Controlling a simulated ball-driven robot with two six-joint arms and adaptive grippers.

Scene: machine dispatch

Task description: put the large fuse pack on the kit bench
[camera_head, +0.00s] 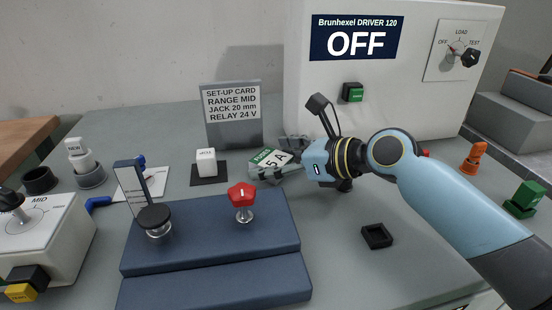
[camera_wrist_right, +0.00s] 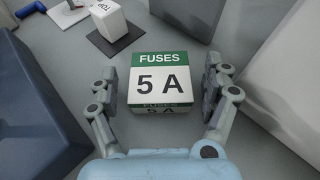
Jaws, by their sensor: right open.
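The fuse pack (camera_head: 268,160) is a box with a green band, lying on the grey bench behind the blue stepped block. In the right wrist view the fuse pack (camera_wrist_right: 160,82) reads "FUSES 5 A" and lies between the fingers. My right gripper (camera_head: 285,157) is open around the pack, one finger on each side; a narrow gap shows between the right finger and the box. In the right wrist view my right gripper (camera_wrist_right: 163,90) shows both fingers spread. My left gripper is not in view. The kit bench cannot be told for certain.
A white block (camera_head: 206,163) on a dark pad and a set-up card (camera_head: 232,115) stand close to the pack. The blue block (camera_head: 210,240) carries a red star knob (camera_head: 243,197). The white driver machine (camera_head: 400,100) stands behind. A small black tray (camera_head: 377,236) lies right of the blue block.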

